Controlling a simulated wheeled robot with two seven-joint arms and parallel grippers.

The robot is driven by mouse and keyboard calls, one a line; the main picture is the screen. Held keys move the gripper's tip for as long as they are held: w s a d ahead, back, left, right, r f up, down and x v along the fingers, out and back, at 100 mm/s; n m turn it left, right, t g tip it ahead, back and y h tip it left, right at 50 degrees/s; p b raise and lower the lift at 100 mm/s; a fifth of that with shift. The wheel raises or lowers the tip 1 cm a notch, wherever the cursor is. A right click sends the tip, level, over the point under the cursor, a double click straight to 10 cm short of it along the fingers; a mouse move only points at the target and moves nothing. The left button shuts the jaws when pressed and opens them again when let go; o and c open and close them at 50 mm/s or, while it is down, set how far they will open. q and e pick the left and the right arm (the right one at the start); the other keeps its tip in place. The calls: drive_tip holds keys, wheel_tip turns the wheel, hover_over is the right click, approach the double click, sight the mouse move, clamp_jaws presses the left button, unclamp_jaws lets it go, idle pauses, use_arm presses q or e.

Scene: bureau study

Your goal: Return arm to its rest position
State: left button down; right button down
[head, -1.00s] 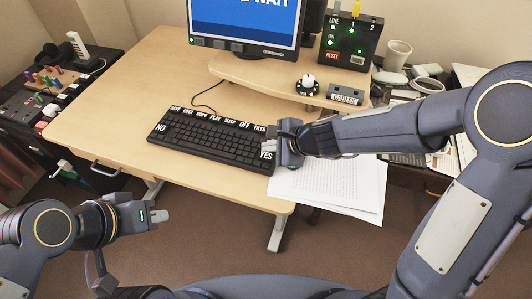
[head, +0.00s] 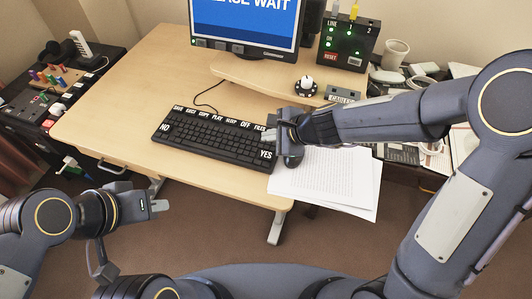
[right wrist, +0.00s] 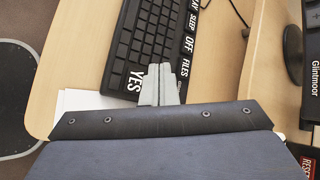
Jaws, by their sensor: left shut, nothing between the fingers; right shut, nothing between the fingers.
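My right gripper (head: 268,136) is shut and empty, above the right end of the black keyboard (head: 212,137). In the right wrist view its grey fingers (right wrist: 163,84) are together and overlap the keyboard (right wrist: 152,35) close to the white YES key (right wrist: 136,82). I cannot tell exactly how high above the keys they are. In the head view the YES key (head: 265,154) shows clear of the fingers. My left gripper (head: 160,206) is shut and empty, out over the floor in front of the desk's left side.
The desk (head: 110,120) carries a monitor (head: 246,22) reading "WAIT" and a raised shelf (head: 255,72). A black box with green lights (head: 347,42) and a dial (head: 306,86) are at the right. Papers (head: 325,180) lie under my right arm. A dark side cabinet (head: 100,65) stands left.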

drive_tip(key=s+d+r+n+p, duration=0.2)
drive_tip(key=s+d+r+n, duration=0.25)
drive_tip(key=r, duration=0.25)
drive_tip(key=s+d+r+n+p, duration=0.2)
drive_tip(key=s+d+r+n, duration=0.25)
drive_tip(key=r, duration=0.25)
drive_tip(key=s+d+n+h+p, duration=0.2)
drive_tip(key=s+d+n, duration=0.3)
drive_tip(key=s+d, duration=0.5)
drive_tip(key=s+r+h, duration=0.1)
drive_tip(key=s, duration=0.3)
drive_tip(key=shift+s+d+n+h+p, duration=0.15)
drive_tip(key=shift+d+n+h+p, duration=0.15)
drive_tip(key=shift+p, duration=0.05)
